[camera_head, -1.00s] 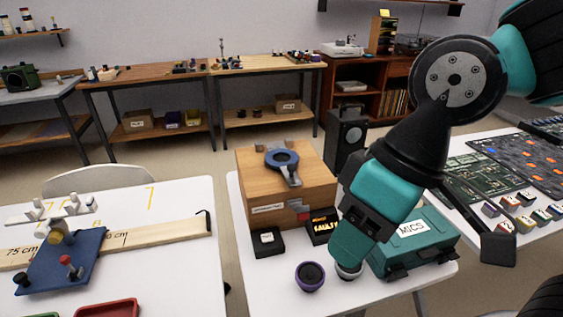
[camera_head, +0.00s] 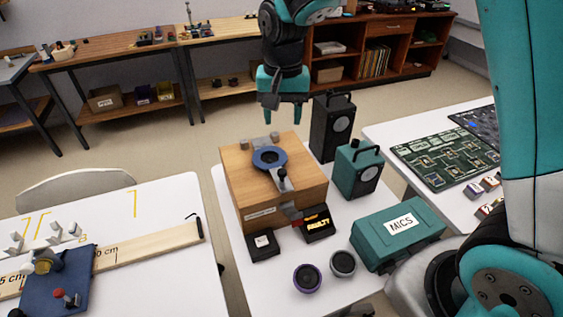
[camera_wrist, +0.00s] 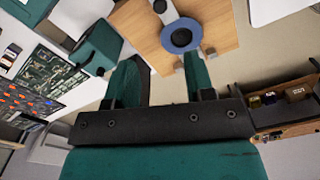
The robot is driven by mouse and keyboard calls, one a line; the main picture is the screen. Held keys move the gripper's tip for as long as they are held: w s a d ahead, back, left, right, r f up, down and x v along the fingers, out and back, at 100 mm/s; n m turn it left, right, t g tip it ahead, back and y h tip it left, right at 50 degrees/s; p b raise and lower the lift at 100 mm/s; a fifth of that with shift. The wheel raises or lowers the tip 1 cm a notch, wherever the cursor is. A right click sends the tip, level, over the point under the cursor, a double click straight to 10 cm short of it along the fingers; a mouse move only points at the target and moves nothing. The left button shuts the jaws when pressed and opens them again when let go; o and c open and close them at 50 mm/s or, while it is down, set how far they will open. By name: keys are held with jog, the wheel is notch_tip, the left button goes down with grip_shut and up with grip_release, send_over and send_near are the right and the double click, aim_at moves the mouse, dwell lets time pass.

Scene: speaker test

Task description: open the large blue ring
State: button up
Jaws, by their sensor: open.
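The large blue ring (camera_head: 269,158) lies on top of a wooden box (camera_head: 241,199), around a dark round centre. A grey metal lever or clamp (camera_head: 283,179) reaches over its front side. In the wrist view the blue ring (camera_wrist: 181,45) shows beyond the fingertips, on the wooden top. My gripper (camera_head: 284,116) hangs above and behind the box, fingers down, apart from the ring. In the wrist view its two teal fingers (camera_wrist: 162,65) are spread wide with nothing between them.
Grey blocks (camera_head: 260,141) stand at the box's back edge. A black speaker (camera_head: 331,127) and a teal speaker (camera_head: 357,168) stand to the right. A teal MICS case (camera_head: 398,233), two small round drivers (camera_head: 307,278) and a FAULTY box (camera_head: 318,224) are in front.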

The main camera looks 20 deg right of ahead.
aim_at(283, 171)
notch_tip(283, 171, down, 18)
jog(key=p, duration=0.2)
jog(key=shift+w+r+p, duration=0.1)
jog(key=shift+r+p, duration=0.15)
jog(key=shift+p, duration=0.1)
grip_shut()
